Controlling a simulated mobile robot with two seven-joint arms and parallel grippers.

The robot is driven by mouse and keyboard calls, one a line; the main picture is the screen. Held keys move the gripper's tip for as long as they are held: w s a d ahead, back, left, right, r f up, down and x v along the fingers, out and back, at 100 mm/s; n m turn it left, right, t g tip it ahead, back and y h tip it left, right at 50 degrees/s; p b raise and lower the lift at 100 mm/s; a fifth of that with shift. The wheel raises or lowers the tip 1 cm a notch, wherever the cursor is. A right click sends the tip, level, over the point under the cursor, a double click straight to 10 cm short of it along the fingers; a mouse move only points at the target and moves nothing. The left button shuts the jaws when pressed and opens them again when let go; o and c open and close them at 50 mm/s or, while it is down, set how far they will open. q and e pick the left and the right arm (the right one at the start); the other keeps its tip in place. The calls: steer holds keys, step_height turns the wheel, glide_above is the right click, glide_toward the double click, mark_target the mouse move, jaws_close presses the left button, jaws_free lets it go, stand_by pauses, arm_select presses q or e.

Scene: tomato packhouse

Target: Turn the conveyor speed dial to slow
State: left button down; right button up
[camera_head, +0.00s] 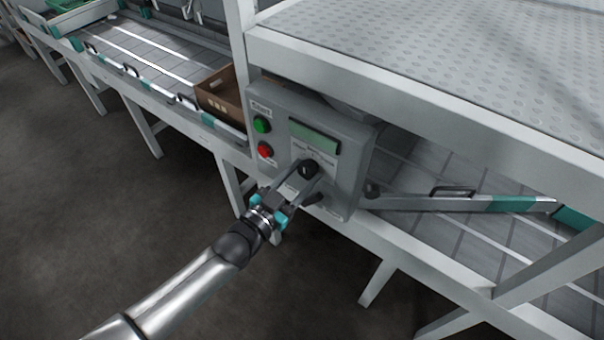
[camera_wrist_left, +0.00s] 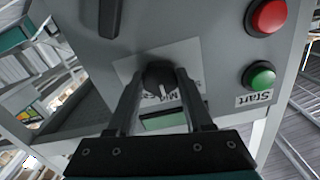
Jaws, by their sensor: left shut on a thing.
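The black conveyor speed dial (camera_head: 308,169) is on the front of the grey control box (camera_head: 345,185), below the display (camera_head: 314,138). My left gripper (camera_head: 304,178) reaches it from the lower left and is shut on it. In the left wrist view the dial (camera_wrist_left: 160,80) sits between the two dark fingers (camera_wrist_left: 160,92), with a pale pointer line on its face. The label around the dial is partly covered by the fingers, so I cannot read which setting the pointer marks. My right gripper is not in view.
A green start button (camera_head: 262,125) and a red button (camera_head: 265,149) are left of the dial. A dark handle (camera_head: 313,200) is just below the gripper. A brown crate (camera_head: 219,94) stands on the conveyor behind. A perforated tabletop (camera_head: 470,60) overhangs at the upper right.

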arm_select(q)
steer(key=n, duration=0.5)
steer(key=shift+p, duration=0.3)
steer(key=shift+d+n, duration=0.1)
steer(key=shift+n, duration=2.4)
steer(key=shift+c, duration=1.5)
jaws_free()
steer(key=shift+s, duration=0.15)
